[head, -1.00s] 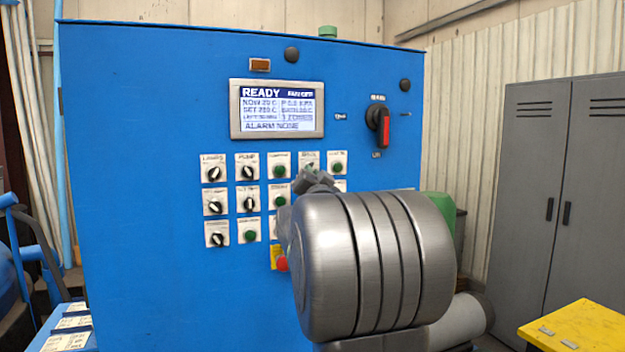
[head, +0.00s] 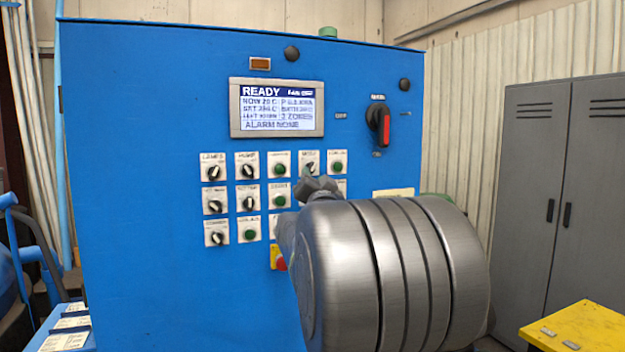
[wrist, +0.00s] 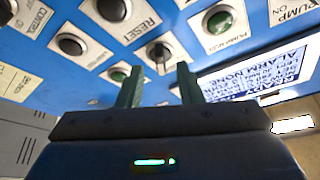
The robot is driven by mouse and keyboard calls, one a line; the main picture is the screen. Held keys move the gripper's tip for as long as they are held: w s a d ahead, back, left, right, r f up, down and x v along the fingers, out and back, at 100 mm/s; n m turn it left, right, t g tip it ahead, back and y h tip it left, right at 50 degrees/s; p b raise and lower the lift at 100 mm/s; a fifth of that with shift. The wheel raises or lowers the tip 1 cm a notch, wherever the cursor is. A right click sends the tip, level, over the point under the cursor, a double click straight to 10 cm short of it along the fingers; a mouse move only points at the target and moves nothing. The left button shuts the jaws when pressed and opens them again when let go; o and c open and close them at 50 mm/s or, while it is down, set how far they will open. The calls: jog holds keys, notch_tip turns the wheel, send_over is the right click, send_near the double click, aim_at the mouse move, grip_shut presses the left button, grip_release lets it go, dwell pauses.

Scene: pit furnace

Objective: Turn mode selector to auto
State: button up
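The mode selector (head: 309,168) is a dark knob on a white plate in the top row of the blue panel, fourth from the left. My gripper (head: 318,186) is just below it in the head view, its fingers partly hidden by my own arm. In the wrist view a dark selector knob (wrist: 159,52) with a pale pointer lies ahead, between the lines of the two green fingers. My gripper (wrist: 159,84) is open there, with nothing between the fingertips. The knob looks apart from the fingers.
Other knobs and buttons crowd close by, including a green button (wrist: 219,21) and a red button (head: 281,264). The display (head: 277,108) above reads READY. A red-handled switch (head: 383,124) sits to the right. A yellow table (head: 575,325) and grey cabinet (head: 560,180) stand at right.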

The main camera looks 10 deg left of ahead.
aim_at(312, 171)
jog(key=b+v, duration=0.3)
jog(key=v, duration=0.7)
jog(key=shift+s, duration=0.35)
jog(key=shift+f, duration=0.1)
jog(key=p+x, duration=0.4)
jog(key=x, duration=0.9)
jog(key=shift+w+p, duration=0.3)
jog(key=shift+w, duration=0.1)
jog(key=shift+s, duration=0.1)
